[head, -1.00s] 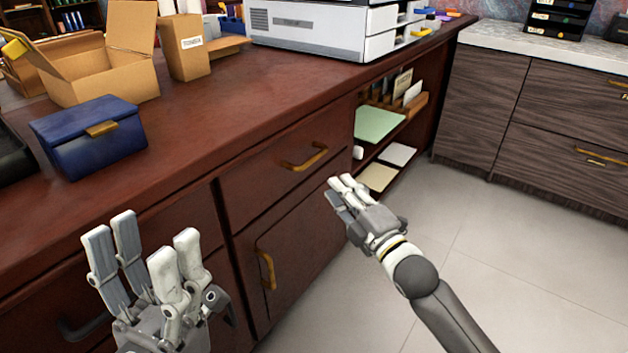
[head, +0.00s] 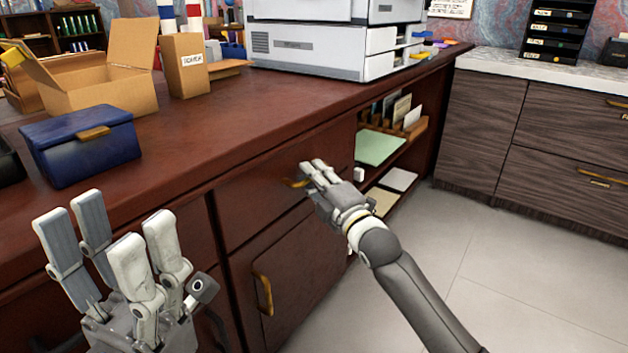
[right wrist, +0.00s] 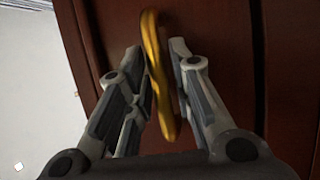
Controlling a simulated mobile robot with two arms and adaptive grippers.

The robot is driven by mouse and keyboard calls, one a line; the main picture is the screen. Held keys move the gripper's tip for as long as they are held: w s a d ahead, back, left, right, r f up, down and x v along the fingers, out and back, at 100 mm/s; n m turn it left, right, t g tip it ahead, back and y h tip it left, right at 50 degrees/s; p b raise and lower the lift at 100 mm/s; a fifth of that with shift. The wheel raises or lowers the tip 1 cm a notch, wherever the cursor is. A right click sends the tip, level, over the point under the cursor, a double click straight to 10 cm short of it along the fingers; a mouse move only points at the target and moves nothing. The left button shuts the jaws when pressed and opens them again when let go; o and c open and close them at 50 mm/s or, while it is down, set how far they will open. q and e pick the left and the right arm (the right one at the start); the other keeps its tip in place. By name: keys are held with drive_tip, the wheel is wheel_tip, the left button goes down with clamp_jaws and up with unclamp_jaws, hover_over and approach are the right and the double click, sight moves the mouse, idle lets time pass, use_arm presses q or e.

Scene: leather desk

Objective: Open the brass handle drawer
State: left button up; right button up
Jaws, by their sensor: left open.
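The drawer with the brass handle (head: 296,183) is in the reddish wood desk, below the desktop, and its front (head: 245,205) looks flush with the desk. My right gripper (head: 312,170) is at this handle and covers most of it in the head view. In the right wrist view the brass handle (right wrist: 157,75) stands between the two open sides of my right gripper (right wrist: 155,65), with a gap on each side. My left gripper (head: 110,235) is open and empty, at the lower left in front of the desk.
A cabinet door with a second brass handle (head: 264,294) is below the drawer. Open shelves (head: 382,147) with papers are to its right. A blue box (head: 80,145), a cardboard box (head: 100,85) and a printer (head: 320,45) stand on the desktop. The tiled floor (head: 490,270) is clear.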

clamp_jaws()
idle(0.4)
